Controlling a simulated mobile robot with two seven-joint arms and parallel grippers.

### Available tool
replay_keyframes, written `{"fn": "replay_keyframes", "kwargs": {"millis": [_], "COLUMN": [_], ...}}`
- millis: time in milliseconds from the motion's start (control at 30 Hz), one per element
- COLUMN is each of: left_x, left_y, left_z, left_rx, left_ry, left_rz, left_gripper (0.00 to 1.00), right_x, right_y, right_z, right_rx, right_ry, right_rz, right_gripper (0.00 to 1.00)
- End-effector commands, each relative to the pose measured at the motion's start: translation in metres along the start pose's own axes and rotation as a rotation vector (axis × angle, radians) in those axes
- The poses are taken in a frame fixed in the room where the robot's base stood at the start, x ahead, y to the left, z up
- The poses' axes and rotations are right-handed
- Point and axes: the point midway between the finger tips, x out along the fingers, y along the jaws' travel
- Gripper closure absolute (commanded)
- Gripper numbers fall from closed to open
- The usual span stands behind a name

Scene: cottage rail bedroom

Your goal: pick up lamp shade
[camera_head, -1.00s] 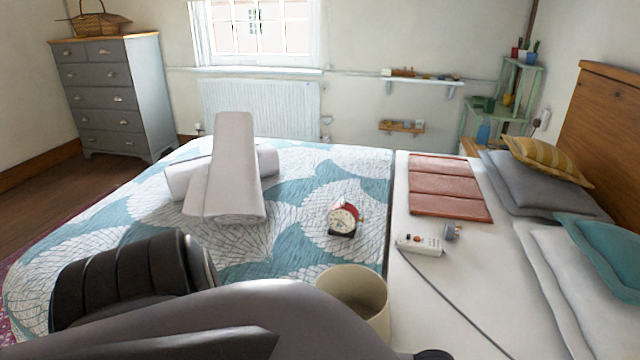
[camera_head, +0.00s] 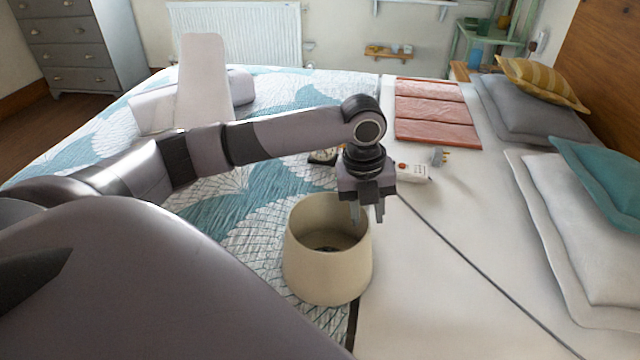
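The beige lamp shade (camera_head: 328,272) stands upright on the bed, open top facing up, at the edge between the patterned quilt and the white sheet. My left gripper (camera_head: 368,212) points down over the right rim of the lamp shade. Its two fingers show apart with nothing seen held between them. One finger overlaps the rim in the picture; I cannot tell whether it touches. My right gripper is not in view.
An alarm clock (camera_head: 323,156) sits behind the shade, partly hidden by my arm. A power strip (camera_head: 412,172) with a plug and cord lies behind right. White sheet to the right is mostly clear.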

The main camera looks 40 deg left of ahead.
Motion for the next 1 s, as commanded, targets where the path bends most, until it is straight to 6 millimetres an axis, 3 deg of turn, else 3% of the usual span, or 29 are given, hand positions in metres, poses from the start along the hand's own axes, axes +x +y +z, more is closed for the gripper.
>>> {"fn": "replay_keyframes", "kwargs": {"millis": [267,533,867,967,1000], "left_x": [0.026,0.065,0.072,0.072,0.072], "left_y": [0.000,0.001,0.000,0.000,0.000], "left_z": [0.000,-0.001,-0.002,-0.002,-0.001], "left_rx": [-0.002,-0.002,0.000,-0.001,-0.001], "left_ry": [0.001,-0.001,-0.002,-0.002,-0.002], "left_rz": [0.000,-0.001,-0.002,-0.002,-0.002], "left_gripper": [0.65,0.65,0.65,0.98,1.00], "right_x": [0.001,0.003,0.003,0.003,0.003], "right_y": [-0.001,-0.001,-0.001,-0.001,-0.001], "right_z": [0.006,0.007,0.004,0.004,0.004], "right_rx": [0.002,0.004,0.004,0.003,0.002], "right_ry": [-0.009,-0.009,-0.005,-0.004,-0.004], "right_rz": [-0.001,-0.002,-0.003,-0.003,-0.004], "right_gripper": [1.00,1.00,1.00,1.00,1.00]}}
